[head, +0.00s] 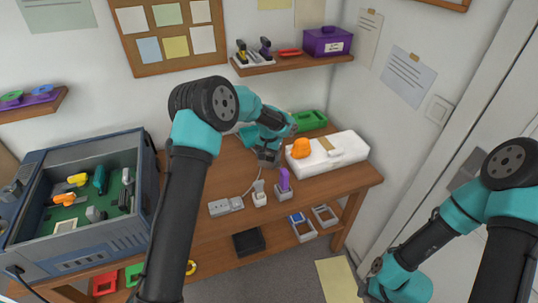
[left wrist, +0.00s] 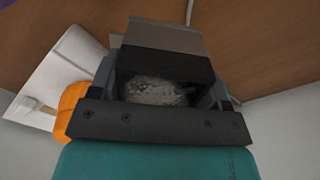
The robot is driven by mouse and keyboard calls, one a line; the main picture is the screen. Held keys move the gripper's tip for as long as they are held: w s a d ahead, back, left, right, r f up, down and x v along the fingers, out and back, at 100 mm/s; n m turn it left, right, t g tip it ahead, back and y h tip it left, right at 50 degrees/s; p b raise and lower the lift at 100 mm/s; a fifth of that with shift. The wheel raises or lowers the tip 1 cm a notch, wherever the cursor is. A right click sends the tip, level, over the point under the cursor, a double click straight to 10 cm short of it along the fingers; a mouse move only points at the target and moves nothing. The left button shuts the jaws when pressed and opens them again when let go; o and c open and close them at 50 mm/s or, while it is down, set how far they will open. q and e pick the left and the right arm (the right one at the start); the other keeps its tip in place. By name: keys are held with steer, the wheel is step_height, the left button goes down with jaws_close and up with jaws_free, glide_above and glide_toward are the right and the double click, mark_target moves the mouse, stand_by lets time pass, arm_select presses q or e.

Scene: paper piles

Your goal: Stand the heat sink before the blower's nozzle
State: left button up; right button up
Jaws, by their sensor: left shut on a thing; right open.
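My left gripper (head: 268,157) is over the back of the wooden desk, shut on a grey block (left wrist: 165,38), also seen in the left wrist view. I cannot tell for sure that this block is the heat sink. No blower or nozzle can be made out with certainty. A rounded orange thing (head: 300,148) is at the left end of a white slab (head: 342,146), right of my left gripper. The orange thing (left wrist: 74,108) also shows beside the jaws in the left wrist view. My right gripper (head: 375,280) is low at the right, away from the desk, open, its fingers barely visible.
A blue-grey open case (head: 30,215) with several small parts stands left. A grey socket block (head: 225,206), a white plug (head: 259,193) with a cord and a purple piece in a grey holder (head: 284,183) are at the desk front. A green tray (head: 310,120) is behind.

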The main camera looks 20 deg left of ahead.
arm_select(q)
steer(key=shift+f, duration=3.2)
steer(key=shift+f, duration=0.55)
steer(key=o, duration=1.1)
step_height(320, 180, up, 17)
steer(key=shift+r, duration=0.2)
